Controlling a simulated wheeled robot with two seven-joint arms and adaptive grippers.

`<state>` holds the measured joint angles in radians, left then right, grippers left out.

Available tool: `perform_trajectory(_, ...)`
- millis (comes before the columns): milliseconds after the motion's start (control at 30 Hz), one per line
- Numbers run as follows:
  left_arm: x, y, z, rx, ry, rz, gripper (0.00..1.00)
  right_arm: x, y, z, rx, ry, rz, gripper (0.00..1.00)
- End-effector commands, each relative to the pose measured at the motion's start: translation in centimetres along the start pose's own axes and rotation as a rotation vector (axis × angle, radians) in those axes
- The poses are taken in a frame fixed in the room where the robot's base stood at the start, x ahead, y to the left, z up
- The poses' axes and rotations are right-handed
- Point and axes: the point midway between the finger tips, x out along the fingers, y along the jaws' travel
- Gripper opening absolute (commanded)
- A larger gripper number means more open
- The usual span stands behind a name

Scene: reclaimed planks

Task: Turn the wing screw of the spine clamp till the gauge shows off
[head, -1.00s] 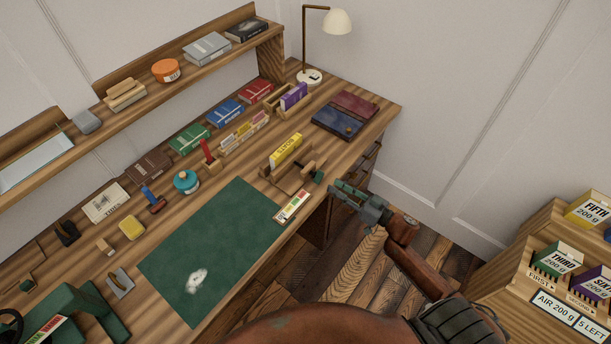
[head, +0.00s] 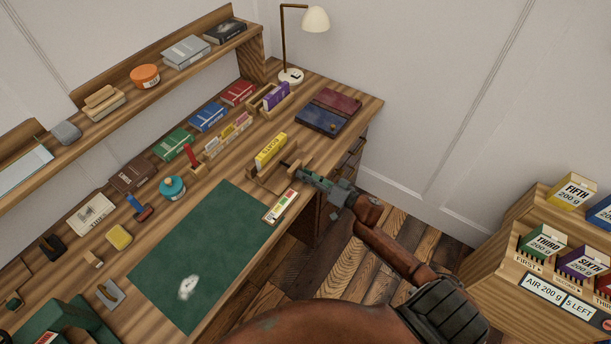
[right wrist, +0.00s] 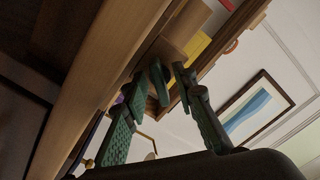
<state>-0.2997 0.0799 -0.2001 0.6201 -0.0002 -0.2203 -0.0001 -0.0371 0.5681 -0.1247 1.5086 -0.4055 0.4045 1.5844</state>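The wooden spine clamp (head: 262,178) stands near the desk's front edge with a yellow book (head: 270,151) upright in it. The gauge (head: 280,207), a pale strip with coloured bands, lies in front of it; its reading is too small to tell. My right gripper (head: 307,174) is at the clamp's front end, covering the wing screw in the head view. My left gripper is not in view.
A green mat (head: 205,255) lies left of the gauge. A wooden stand with boxes (head: 545,243) is at the right. Open floor lies between desk and stand.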

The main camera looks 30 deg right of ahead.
Motion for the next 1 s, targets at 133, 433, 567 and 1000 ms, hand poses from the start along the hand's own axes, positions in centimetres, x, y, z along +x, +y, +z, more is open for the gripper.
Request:
perform_trajectory(133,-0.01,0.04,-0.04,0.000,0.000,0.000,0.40,0.07,-0.04,-0.02,0.000,0.000,0.000,0.25)
perform_trajectory(433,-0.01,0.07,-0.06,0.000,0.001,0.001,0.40,0.06,-0.05,-0.01,0.000,0.000,-0.001,0.10)
perform_trajectory(567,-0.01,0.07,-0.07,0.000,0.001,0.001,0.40,0.05,-0.05,-0.01,0.000,0.000,-0.001,0.01)
perform_trajectory(1000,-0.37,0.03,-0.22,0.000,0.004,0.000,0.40,0.06,-0.19,-0.05,-0.050,0.000,-0.002,0.00)
